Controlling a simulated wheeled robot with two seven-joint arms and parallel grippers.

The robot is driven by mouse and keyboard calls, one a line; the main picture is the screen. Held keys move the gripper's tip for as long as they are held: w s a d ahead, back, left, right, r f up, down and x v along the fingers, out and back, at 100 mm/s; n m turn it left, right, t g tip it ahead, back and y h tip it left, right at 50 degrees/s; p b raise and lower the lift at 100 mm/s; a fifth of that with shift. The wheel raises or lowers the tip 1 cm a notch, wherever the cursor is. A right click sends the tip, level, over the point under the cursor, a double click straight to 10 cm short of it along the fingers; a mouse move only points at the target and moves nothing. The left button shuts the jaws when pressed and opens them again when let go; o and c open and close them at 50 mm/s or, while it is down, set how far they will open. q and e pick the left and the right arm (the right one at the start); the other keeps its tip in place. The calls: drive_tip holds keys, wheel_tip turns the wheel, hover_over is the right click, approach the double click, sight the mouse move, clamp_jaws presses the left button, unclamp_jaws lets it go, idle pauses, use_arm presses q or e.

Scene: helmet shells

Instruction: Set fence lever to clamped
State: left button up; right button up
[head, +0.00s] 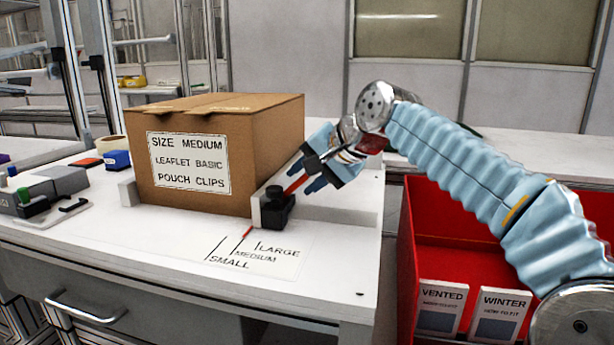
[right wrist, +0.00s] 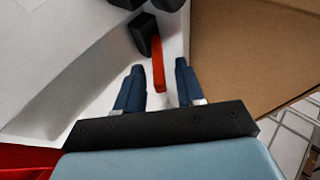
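The fence lever (head: 296,184) is a red bar rising at a slant from a black block (head: 274,208) on the fence (head: 256,212), right of the carton. In the right wrist view the red lever (right wrist: 158,66) comes out of the black block, and its end lies between my fingers. My right gripper (head: 303,175) is open around the lever's free end, with a gap visible on each side in the right wrist view (right wrist: 157,70). My left gripper is not in view.
The carton (head: 190,165) labelled SIZE MEDIUM stands against the fence, close beside my right gripper. A red bin (head: 450,249) with VENTED and WINTER cards is below right. A green-buttoned device (head: 30,202) sits at the left. The table front (head: 180,250) is clear.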

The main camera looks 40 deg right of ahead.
use_arm(q)
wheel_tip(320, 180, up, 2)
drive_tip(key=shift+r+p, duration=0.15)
drive_tip(key=shift+p, duration=1.1)
use_arm(e)
drive_tip(key=v, duration=1.4)
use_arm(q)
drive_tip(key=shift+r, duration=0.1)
use_arm(e)
drive_tip(key=shift+o, duration=0.4)
drive_tip(key=w+d+r+m+g+y+p, duration=0.1)
drive_tip(key=w+r+m+g+p, duration=0.15)
drive_tip(key=m+p, duration=0.45)
drive_tip(key=w+r+m+g+p, duration=0.1)
drive_tip(key=w+m+g+p, duration=0.3)
drive_tip(key=m, duration=0.5)
drive_tip(key=b+x, duration=0.2)
drive_tip(key=x, duration=1.1)
drive_tip(key=shift+w+d+f, duration=0.1)
drive_tip(key=shift+w+f, duration=0.15)
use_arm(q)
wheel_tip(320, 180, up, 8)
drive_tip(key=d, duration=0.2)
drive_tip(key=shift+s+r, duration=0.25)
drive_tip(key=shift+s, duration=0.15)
